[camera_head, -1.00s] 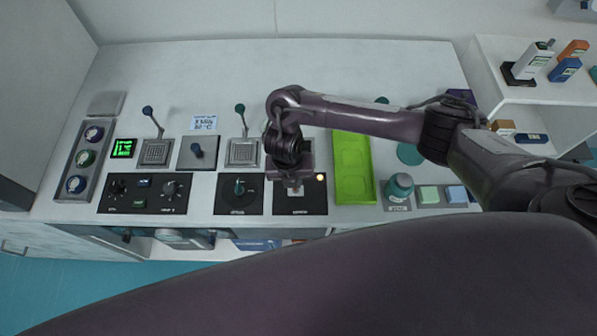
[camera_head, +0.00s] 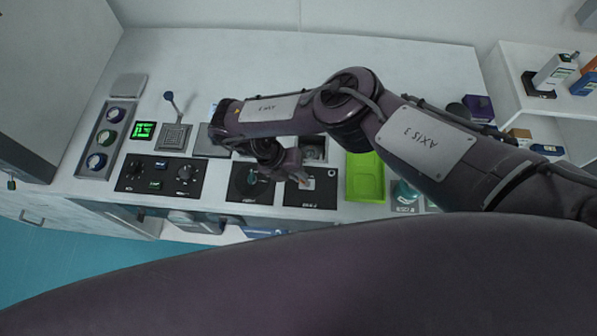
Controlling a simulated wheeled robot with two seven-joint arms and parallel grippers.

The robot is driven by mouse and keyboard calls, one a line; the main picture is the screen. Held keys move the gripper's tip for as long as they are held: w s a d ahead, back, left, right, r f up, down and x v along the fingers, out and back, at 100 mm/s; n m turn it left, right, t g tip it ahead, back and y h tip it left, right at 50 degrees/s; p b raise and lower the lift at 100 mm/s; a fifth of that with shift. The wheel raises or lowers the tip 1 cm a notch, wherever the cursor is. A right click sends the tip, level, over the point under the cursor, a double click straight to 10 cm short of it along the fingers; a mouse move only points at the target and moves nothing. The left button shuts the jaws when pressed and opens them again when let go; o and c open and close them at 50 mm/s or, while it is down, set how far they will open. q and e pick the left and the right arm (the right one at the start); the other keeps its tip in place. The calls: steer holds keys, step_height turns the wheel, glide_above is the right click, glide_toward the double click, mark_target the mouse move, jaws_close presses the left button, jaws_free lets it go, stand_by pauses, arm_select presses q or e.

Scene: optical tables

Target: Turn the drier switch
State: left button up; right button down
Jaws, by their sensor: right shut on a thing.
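The black panel (camera_head: 318,201) under my right gripper has a pale switch plate (camera_head: 310,185) and a small round lamp (camera_head: 332,173) that looks unlit. Its lettering is too small to read, so I cannot confirm that it is the drier's. My right gripper (camera_head: 301,181) points down at the plate's left side and is shut on the switch there. The gripper and wrist hide most of the switch, so its turned position cannot be told. My left gripper is out of view.
A black dial panel (camera_head: 250,187) is just left, and a two-knob panel (camera_head: 160,179) is farther left. A green tray (camera_head: 364,178) lies close on the right. A lever (camera_head: 171,105) stands at back left. The back of the white table (camera_head: 230,55) is clear.

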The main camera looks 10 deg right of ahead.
steer(key=shift+s+f, duration=0.1)
stand_by(0.3)
steer(key=c, duration=1.5)
jaws_free()
steer(key=shift+a, duration=0.1)
steer(key=b+v, duration=0.1)
steer(key=v, duration=0.6)
steer(key=shift+a+r, duration=0.2)
steer(key=shift+r, duration=0.1)
